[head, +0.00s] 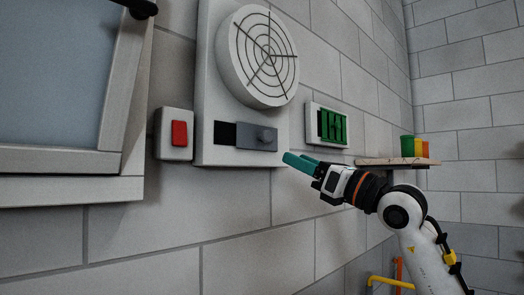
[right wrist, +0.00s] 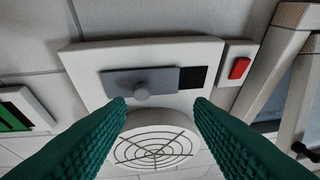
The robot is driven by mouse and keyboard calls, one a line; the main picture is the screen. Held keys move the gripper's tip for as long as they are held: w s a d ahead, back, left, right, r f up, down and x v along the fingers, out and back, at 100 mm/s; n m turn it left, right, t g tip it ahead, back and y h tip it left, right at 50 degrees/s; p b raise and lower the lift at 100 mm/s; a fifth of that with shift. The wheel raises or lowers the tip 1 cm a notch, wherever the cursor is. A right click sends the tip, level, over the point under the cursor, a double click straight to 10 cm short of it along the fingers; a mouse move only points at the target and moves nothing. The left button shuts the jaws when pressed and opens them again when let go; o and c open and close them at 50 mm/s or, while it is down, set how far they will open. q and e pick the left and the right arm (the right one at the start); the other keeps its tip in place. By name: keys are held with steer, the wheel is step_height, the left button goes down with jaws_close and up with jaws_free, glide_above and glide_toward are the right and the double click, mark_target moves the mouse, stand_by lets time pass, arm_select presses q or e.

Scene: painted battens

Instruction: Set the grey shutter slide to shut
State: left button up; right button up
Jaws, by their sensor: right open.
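A black opening (head: 225,133) shows to the left of the slide. My right gripper (head: 288,162), with teal fingers, is open and empty, just below and right of the slide and apart from the knob. My left gripper is not in view.
A red switch (head: 180,133) on a white box is left of the panel, beside a framed window (head: 60,75). A green-slatted grille (head: 332,127) is to the right. A shelf (head: 395,162) bears green, yellow and orange items. The wall below is mostly clear.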

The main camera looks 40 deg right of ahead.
mark_target(268, 136)
steer(key=w+r+p, duration=0.2)
steer(key=w+r+h+p, duration=0.1)
steer(key=w+p, duration=0.2)
steer(key=w+d+r+h+p, duration=0.1)
steer(key=w+r+p, duration=0.1)
steer(key=w+p, duration=0.1)
steer(key=shift+w+d+r+m, duration=0.1)
steer(key=shift+w+r+m, duration=0.05)
steer(key=shift+r+m, duration=0.25)
steer(key=shift+w+p, duration=0.5)
steer(key=shift+w, duration=0.15)
steer(key=shift+c, duration=0.2)
jaws_close()
